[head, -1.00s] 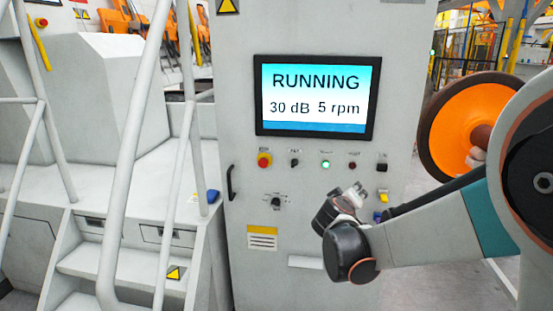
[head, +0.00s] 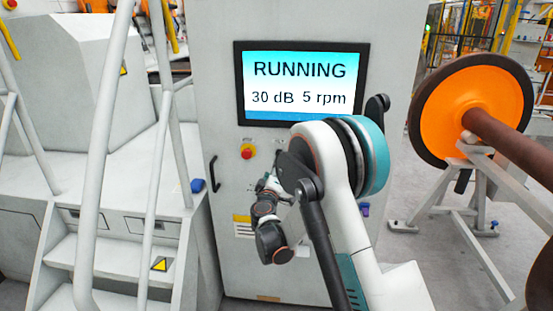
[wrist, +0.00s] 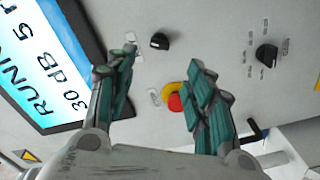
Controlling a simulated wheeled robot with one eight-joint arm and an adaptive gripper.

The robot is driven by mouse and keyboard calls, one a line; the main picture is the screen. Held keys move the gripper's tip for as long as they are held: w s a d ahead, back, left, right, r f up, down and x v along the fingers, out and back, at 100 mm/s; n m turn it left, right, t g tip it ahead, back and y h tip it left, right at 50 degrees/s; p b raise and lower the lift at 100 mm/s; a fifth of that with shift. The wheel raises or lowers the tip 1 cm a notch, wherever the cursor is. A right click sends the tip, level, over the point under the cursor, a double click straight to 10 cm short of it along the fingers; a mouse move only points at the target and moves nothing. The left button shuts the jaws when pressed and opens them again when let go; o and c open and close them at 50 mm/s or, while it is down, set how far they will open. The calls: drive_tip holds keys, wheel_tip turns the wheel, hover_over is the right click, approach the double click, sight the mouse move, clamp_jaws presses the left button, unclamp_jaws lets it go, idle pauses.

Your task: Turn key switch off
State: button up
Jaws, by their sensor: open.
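The grey control cabinet (head: 225,100) carries its switches under the screen. In the wrist view, a small black knob (wrist: 160,41) sits beside the red and yellow emergency stop (wrist: 174,100). A second black knob (wrist: 266,55), ringed by small labels, lies farther right. I cannot tell from shape which knob is the key switch. My gripper (wrist: 160,72) is open and empty, its fingers pointing at the panel with the first knob and the emergency stop showing between and beyond the tips. In the head view my gripper (head: 270,184) is near the panel below the emergency stop, partly hidden by my arm.
The screen (head: 302,84) reads RUNNING, 30 dB, 5 rpm. A black door handle (head: 214,174) is on the cabinet's left. Stairs with white railings (head: 105,150) stand left. An orange wheel (head: 460,105) on a stand is at right, with open floor between it and the cabinet.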

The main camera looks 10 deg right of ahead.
drive_tip(key=x, duration=1.1)
drive_tip(key=shift+b, duration=0.45)
drive_tip(key=c, duration=1.1)
